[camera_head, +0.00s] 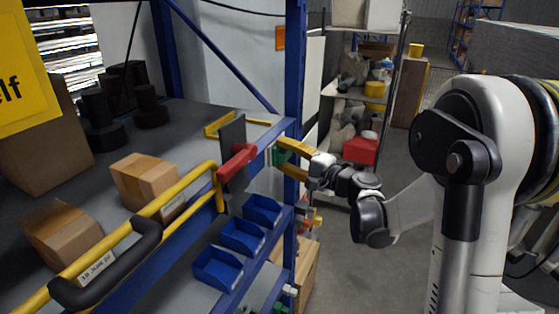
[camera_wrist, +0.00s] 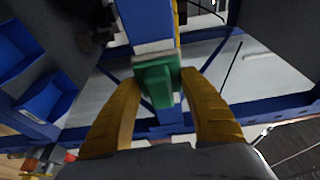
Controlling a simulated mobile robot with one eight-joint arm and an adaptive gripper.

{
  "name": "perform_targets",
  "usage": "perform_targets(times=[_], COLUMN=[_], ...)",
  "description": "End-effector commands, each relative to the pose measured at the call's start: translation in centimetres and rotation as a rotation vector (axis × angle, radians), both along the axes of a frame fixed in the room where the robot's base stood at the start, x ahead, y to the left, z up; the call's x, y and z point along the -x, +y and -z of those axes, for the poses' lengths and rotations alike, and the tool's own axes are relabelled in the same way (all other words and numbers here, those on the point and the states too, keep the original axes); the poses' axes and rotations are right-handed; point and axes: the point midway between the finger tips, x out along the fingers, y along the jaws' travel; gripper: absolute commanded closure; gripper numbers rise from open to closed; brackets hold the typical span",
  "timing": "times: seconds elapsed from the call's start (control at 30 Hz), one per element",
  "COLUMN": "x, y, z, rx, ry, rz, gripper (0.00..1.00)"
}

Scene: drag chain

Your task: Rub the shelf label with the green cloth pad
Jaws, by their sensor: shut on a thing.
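My gripper (camera_head: 281,156) has yellow fingers shut on the green cloth pad (camera_head: 279,155), beside the front blue beam of the shelf (camera_head: 250,172). In the wrist view the green pad (camera_wrist: 158,80) sits between the two fingertips of my gripper (camera_wrist: 160,82). A whitish strip, seemingly the shelf label (camera_wrist: 153,48), shows on the blue beam (camera_wrist: 146,20) just beyond the pad. The pad lies close against the strip and partly covers it. I cannot tell whether they touch. The label is not clear in the head view.
A red clamp-like part (camera_head: 237,162) and a yellow rail (camera_head: 130,227) with a black handle (camera_head: 118,268) stand left of my gripper. Blue bins (camera_head: 243,235) hang below the shelf. Cardboard boxes (camera_head: 147,180) lie on it. A blue post (camera_head: 295,80) rises close by my gripper.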

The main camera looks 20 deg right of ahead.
Motion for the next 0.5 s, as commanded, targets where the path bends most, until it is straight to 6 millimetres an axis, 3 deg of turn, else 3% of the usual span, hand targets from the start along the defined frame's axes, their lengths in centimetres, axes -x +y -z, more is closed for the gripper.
perform_targets(times=[0.5], x=[-2.8], y=[-2.1], z=[0.1], rx=[0.000], ry=[0.000], rz=[0.001], gripper=[0.72])
